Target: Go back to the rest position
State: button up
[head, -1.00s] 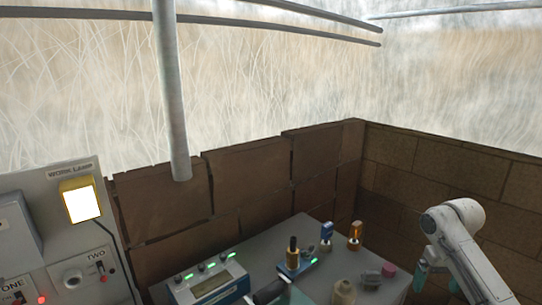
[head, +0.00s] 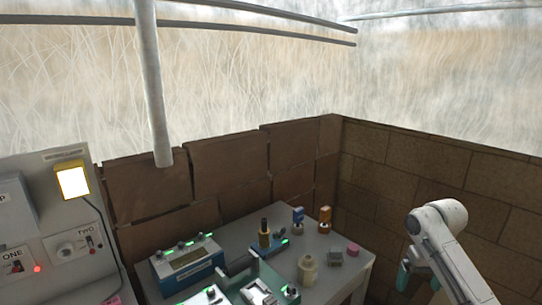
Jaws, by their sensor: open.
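My arm stands at the right of the head view, bent at a white elbow joint. My gripper (head: 403,276) shows as teal parts low beside the arm, off the right edge of the table. It is open, and I see nothing held in it. Its fingertips are small and partly hidden by the arm.
A grey table (head: 235,235) carries a blue device (head: 187,264), a teal unit (head: 262,287), a beige bottle (head: 307,270), a pink piece (head: 352,250) and small tools. A grey panel (head: 50,220) with a lit lamp (head: 72,181) stands left. Brick walls close the back and right.

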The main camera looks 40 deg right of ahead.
jog(key=w+a+f+n+t+y, duration=0.1)
jog(key=w+a+f+n+t, duration=0.2)
jog(key=w+a, duration=1.05)
jog(key=a+f+n+y, duration=0.1)
jog(key=a+f, duration=0.3)
jog(key=a, duration=1)
jog(key=s+a+f+n, duration=0.1)
jog(key=s+a+f, duration=0.2)
jog(key=a, duration=0.4)
jog(key=s+a+f+n+g+h, duration=0.1)
jog(key=s+a+f, duration=0.1)
jog(key=s, duration=0.6)
jog(key=s+a+f+n+g+h+b, duration=0.1)
jog(key=s+a+f+n, duration=0.1)
jog(key=s, duration=0.6)
jog(key=shift+s+a, duration=0.15)
